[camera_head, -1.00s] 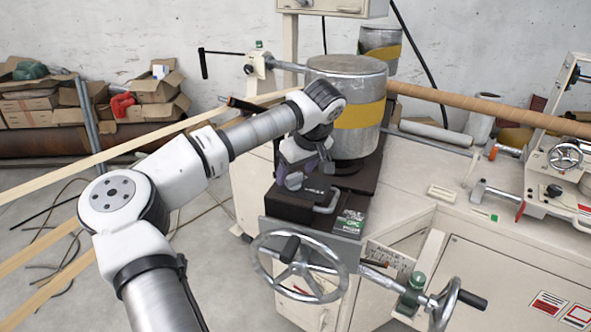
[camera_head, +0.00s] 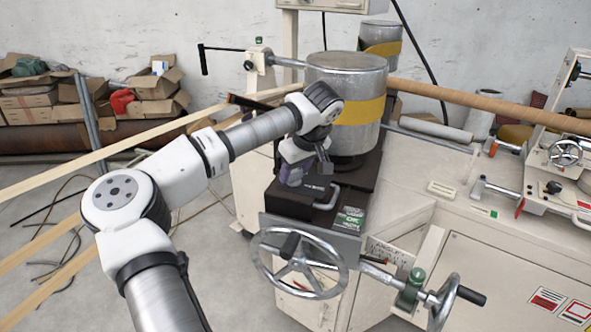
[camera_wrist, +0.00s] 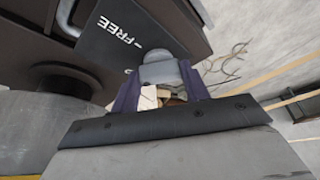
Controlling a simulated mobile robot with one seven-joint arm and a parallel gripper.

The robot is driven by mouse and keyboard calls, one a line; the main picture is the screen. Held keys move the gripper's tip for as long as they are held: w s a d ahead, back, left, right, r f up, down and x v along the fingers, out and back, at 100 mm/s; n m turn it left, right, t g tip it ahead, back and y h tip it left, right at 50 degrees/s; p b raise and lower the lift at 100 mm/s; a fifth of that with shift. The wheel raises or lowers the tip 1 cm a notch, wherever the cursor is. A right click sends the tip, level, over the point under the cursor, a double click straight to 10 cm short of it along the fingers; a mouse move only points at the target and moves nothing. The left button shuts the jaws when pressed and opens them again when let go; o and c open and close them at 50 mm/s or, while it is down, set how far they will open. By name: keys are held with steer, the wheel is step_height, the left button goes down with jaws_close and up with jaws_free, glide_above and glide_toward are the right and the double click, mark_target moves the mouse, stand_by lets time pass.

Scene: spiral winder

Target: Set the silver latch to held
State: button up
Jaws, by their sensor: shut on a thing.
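The silver latch (camera_wrist: 160,68) shows in the wrist view as a rounded grey piece between the two dark purple fingers of my gripper (camera_wrist: 160,95). My gripper is shut on it. In the head view my gripper (camera_head: 302,172) is low over the dark block (camera_head: 300,204), in front of the large metal drum. There the latch is hard to tell from the gripper. A white "FREE" mark (camera_wrist: 121,32) with a dash is on the dark plate beside the latch. Another mark next to the latch is mostly hidden, so I cannot read it.
The metal drum (camera_head: 346,80) with a yellow band stands close behind my gripper. A silver bar handle (camera_head: 328,198) is on the dark block, and a handwheel (camera_head: 300,263) is below it.

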steer(key=n, duration=0.2)
steer(key=shift+d+n+g+y, duration=0.1)
steer(key=shift+n+g+y, duration=0.2)
steer(key=shift+y, duration=0.1)
steer(key=shift+w+r+n+g+y, duration=0.15)
steer(key=shift+n+g, duration=0.15)
steer(key=shift+n, duration=0.6)
steer(key=shift+f+n+g+y, duration=0.15)
steer(key=shift+n+g, duration=0.15)
steer(key=shift+n, duration=0.6)
steer(key=o, duration=1)
steer(key=shift+r, duration=0.15)
steer(key=b+v, duration=0.2)
steer(key=v, duration=1.1)
steer(key=shift+d+r, duration=0.2)
steer(key=shift+r, duration=0.1)
